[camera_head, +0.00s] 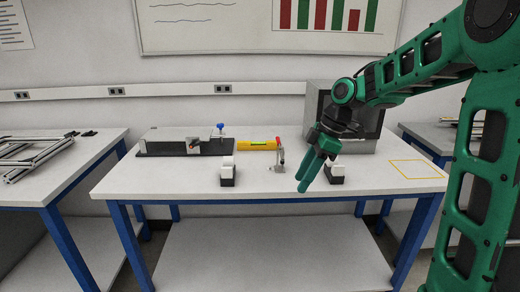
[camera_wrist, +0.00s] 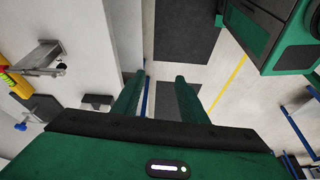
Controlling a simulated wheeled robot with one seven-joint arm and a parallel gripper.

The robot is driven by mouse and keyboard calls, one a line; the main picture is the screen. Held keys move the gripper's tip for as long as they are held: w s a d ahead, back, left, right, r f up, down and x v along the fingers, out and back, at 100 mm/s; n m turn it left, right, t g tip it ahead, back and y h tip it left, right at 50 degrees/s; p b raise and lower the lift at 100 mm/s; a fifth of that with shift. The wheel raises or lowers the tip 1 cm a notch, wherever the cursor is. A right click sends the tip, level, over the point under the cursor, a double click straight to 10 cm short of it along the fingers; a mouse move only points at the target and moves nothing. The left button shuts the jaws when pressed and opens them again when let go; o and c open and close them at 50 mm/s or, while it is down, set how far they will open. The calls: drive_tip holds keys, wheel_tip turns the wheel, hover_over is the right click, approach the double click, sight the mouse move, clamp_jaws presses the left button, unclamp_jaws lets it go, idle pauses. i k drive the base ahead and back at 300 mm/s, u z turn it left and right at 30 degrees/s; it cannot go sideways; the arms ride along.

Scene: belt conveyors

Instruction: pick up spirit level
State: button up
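The yellow spirit level (camera_head: 257,143) with a green vial lies on the white table, towards its back, left of my gripper in the head view. A yellow piece at the left edge of the wrist view (camera_wrist: 15,84) appears to be the same level, partly cut off. My gripper (camera_head: 306,184) hangs above the front right part of the table, apart from the level. In the wrist view, my gripper (camera_wrist: 158,79) has two green fingers spread with nothing between them.
A toggle clamp (camera_head: 279,160) stands at the level's right end. Two black-and-white blocks (camera_head: 227,173) sit nearer the front, one close to my gripper. A black fixture (camera_head: 188,147) lies left of the level. A grey box-shaped machine (camera_head: 362,125) stands behind my gripper.

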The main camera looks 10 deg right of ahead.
sight(270, 145)
drive_tip(key=i, duration=1.5)
